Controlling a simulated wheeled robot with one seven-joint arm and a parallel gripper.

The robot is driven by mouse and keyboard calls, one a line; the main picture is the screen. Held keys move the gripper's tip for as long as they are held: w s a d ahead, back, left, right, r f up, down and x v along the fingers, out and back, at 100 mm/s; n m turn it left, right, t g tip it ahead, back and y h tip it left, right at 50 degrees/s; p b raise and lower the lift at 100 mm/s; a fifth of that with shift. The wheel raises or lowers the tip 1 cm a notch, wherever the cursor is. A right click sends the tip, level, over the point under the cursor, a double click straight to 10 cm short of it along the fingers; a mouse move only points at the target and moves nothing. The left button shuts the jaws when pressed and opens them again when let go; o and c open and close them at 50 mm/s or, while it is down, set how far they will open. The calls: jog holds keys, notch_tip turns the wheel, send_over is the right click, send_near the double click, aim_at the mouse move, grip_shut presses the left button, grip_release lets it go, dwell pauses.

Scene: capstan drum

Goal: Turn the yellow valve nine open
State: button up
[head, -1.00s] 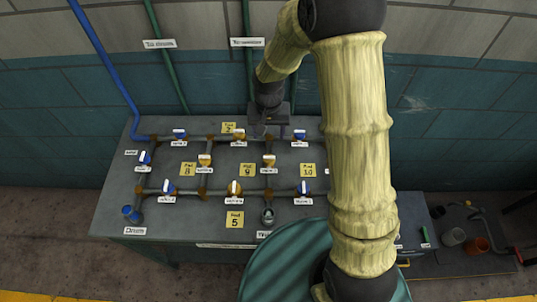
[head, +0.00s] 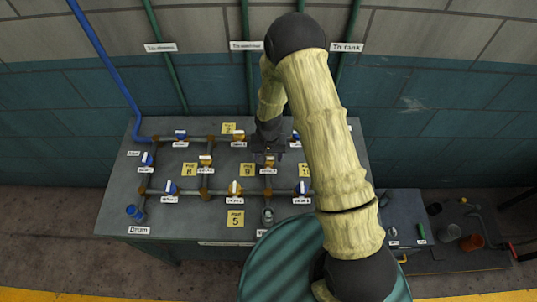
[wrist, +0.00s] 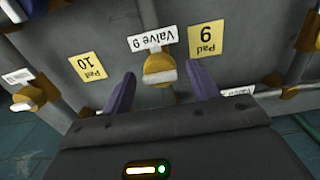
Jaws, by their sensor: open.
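Valve 9 (wrist: 159,64) is a yellow valve body with a pale bar handle, set on a grey pipe. Its white label (wrist: 152,39) reads "Valve 9", upside down in the wrist view. In the head view the valve (head: 268,163) sits just in front of my gripper (head: 268,146) and is partly covered by it. In the wrist view my gripper (wrist: 161,72) is open, with one purple finger on each side of the valve. I see no finger touching it; the remaining distance is hard to judge.
Yellow pad signs 9 (wrist: 207,38) and 10 (wrist: 87,67) flank the valve. Other yellow and blue valves, such as one blue valve (head: 302,188), stand along the pipes on the grey bench (head: 120,215).

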jog(key=shift+f, duration=0.15)
jog(key=shift+c, duration=0.5)
jog(key=c, duration=0.9)
